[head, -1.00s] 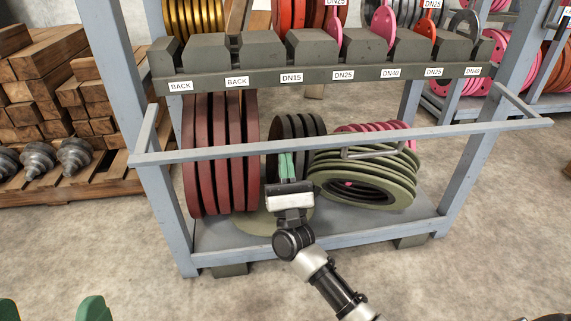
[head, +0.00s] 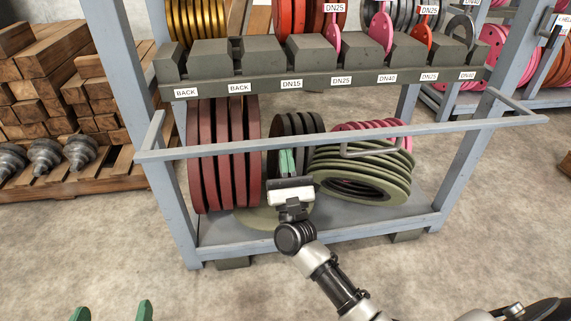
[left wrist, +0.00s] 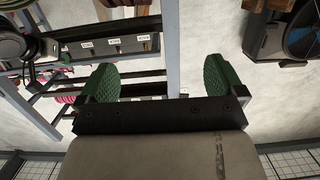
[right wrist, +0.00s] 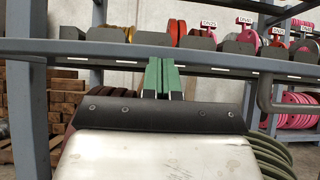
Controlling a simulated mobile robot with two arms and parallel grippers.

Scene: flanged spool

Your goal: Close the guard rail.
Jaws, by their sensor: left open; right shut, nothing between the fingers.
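The guard rail (head: 220,148) is a grey-blue bar across the front of the rack, standing out from the posts on short side arms. A bent handle (head: 347,151) hangs from it right of the middle, and also shows in the right wrist view (right wrist: 265,95). My right gripper (head: 287,152) is shut and empty, its green fingertips at the rail's lower edge, left of the handle. In the right wrist view the fingertips (right wrist: 162,62) overlap the rail (right wrist: 90,50); I cannot tell whether they touch. My left gripper (head: 112,311) is open and empty, low at the left, away from the rail.
Behind the rail stand dark red discs (head: 225,155), black discs and a leaning stack of olive rings (head: 375,170). A labelled shelf (head: 330,78) is above. Timber on a pallet (head: 95,165) stands at the left. The floor in front is clear.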

